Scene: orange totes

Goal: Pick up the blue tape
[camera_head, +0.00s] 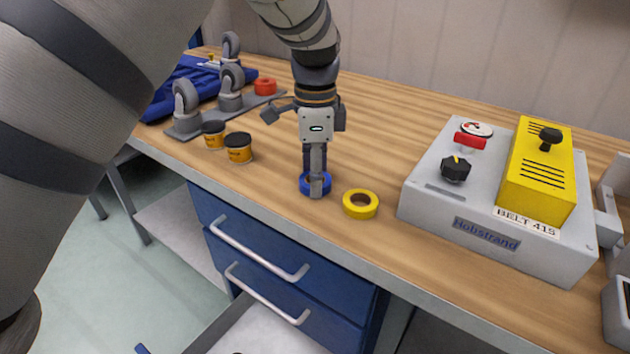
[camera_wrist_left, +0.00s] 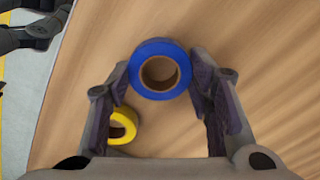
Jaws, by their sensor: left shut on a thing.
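The blue tape (camera_head: 305,187) is a flat ring at the front of the wooden workbench, left of a yellow tape (camera_head: 360,212). My left gripper (camera_head: 316,184) points straight down at it and hides part of the ring. In the left wrist view the blue tape (camera_wrist_left: 160,47) shows its brown core between the two fingers of the left gripper (camera_wrist_left: 162,72). The left gripper is shut on the blue tape. I see no clear gap under the tape. The yellow tape (camera_wrist_left: 130,128) lies beside the left finger there. My right gripper is not in view.
A grey control box (camera_head: 430,205) with a yellow cover stands to the right. Two small yellow-and-black tins (camera_head: 239,148), casters (camera_head: 186,106), a red roll (camera_head: 265,86) and a blue cloth or bin (camera_head: 180,80) are at the left. Blue drawers (camera_head: 270,262) sit below the bench (camera_head: 400,120).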

